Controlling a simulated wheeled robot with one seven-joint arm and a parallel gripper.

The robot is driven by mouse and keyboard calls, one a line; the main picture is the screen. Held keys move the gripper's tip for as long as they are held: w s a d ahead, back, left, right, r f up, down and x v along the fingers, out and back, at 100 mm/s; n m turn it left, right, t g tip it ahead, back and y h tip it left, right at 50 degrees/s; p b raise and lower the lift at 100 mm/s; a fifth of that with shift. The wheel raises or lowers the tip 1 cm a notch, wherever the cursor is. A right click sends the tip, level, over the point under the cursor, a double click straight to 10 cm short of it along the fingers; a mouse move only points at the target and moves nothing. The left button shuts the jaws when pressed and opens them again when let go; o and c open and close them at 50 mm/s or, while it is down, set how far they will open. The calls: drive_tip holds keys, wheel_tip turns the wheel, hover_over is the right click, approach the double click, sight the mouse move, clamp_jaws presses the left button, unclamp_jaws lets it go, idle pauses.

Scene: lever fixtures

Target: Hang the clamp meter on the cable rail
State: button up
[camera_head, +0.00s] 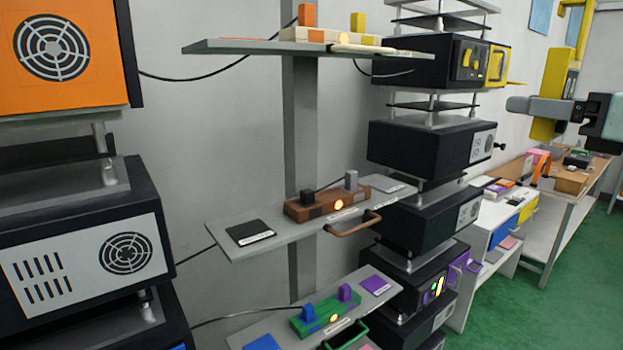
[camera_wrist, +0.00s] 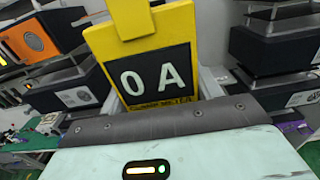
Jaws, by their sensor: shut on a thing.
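The clamp meter (camera_head: 553,82) is a yellow body with an open yellow hook shape at its top, at the upper right of the head view. In the wrist view the clamp meter (camera_wrist: 160,28) fills the upper middle, its dark display reading "0 A". My gripper (camera_head: 560,108) is shut on the meter's lower part and holds it up in the air, clear of the tables. In the wrist view the dark padded edge of my gripper (camera_wrist: 150,121) covers the meter's bottom. I cannot pick out the cable rail for certain in either view.
Stacked black equipment units (camera_head: 432,145) stand at the centre right. Grey shelves hold a brown lever fixture (camera_head: 325,205) and a green one (camera_head: 325,316). An orange-fronted unit (camera_head: 60,50) is at left. A wooden-topped bench (camera_head: 578,178) stands behind. Green floor (camera_head: 560,300) is free at right.

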drive_tip(key=shift+s+d, duration=0.2)
drive_tip(key=shift+s, duration=0.1)
drive_tip(key=shift+w+d+f, duration=0.1)
drive_tip(key=shift+w+f, duration=0.05)
drive_tip(key=shift+f, duration=0.1)
drive_tip(key=w+a+f+m+h+b, duration=0.1)
drive_tip(key=w+f+b, duration=0.1)
drive_tip(key=w+f, duration=0.5)
drive_tip(key=w+a+f+b, duration=0.2)
drive_tip(key=w+f, duration=0.3)
drive_tip(key=f, duration=0.5)
drive_tip(key=w+a+f+m+t+h+b, duration=0.1)
drive_tip(key=a+f+m+t+h, duration=0.15)
drive_tip(key=f, duration=0.85)
drive_tip(key=w+a+f+m+t+h+b, duration=0.1)
drive_tip(key=w+f+h, duration=0.15)
drive_tip(key=f, duration=0.85)
drive_tip(key=s+d+f+m+h+b, duration=0.1)
drive_tip(key=s+f+m+h+b, duration=0.15)
drive_tip(key=f, duration=0.75)
drive_tip(key=s+f+m+h+b, duration=0.1)
drive_tip(key=s+f+h, duration=0.25)
drive_tip(key=f, duration=0.65)
drive_tip(key=s+d+f+y+b, duration=0.1)
drive_tip(key=s+d+f+b, duration=0.3)
drive_tip(key=s+d+f, duration=0.3)
drive_tip(key=shift+s+d+n, duration=0.3)
drive_tip(key=shift+s+n, duration=0.1)
drive_tip(key=shift+s, duration=0.45)
